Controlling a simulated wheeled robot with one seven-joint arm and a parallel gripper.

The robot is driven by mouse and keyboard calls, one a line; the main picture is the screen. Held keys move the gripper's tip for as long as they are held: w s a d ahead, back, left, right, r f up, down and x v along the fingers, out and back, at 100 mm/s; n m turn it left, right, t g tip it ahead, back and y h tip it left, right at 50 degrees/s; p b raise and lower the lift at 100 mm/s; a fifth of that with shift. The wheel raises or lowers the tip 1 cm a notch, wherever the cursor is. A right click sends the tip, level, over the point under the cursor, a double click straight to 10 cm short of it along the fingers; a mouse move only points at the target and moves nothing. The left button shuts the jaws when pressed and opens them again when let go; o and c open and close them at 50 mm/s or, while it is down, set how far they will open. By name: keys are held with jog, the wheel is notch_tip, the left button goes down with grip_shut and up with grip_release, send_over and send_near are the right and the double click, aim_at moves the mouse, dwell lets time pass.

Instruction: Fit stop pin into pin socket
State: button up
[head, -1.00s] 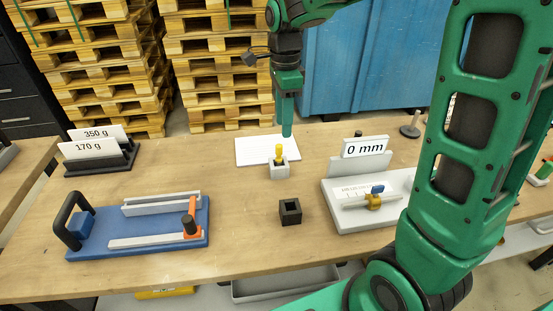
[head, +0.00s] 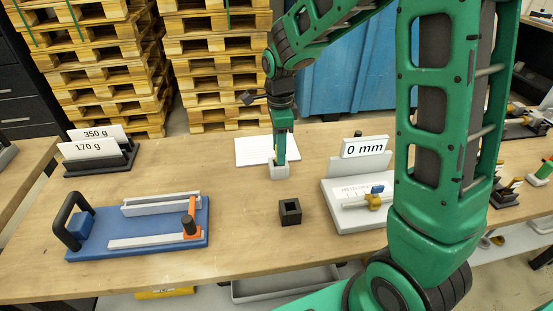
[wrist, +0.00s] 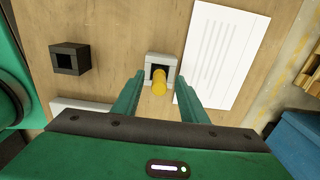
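The yellow stop pin (wrist: 159,82) stands upright in a light grey square holder (head: 279,172), which also shows in the wrist view (wrist: 163,61). My gripper (head: 281,160) is open over this holder, pointing down. In the wrist view my two green fingers (wrist: 159,86) are on either side of the pin, with gaps visible. In the head view my fingers mostly hide the pin. A black block with a square opening (head: 290,212), which looks like the pin socket, sits nearer the front; its opening looks empty in the wrist view (wrist: 70,60).
A white lined sheet (head: 255,151) lies behind the holder. A white fixture with a "0 mm" sign (head: 365,147) stands to the right. A blue board with a handle (head: 140,232) lies at the left, and a dark card rack (head: 102,160) stands behind it. Bare wood lies between.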

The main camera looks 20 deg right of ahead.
jog(key=shift+f, duration=0.5)
grip_shut()
jog(key=shift+r, duration=0.2)
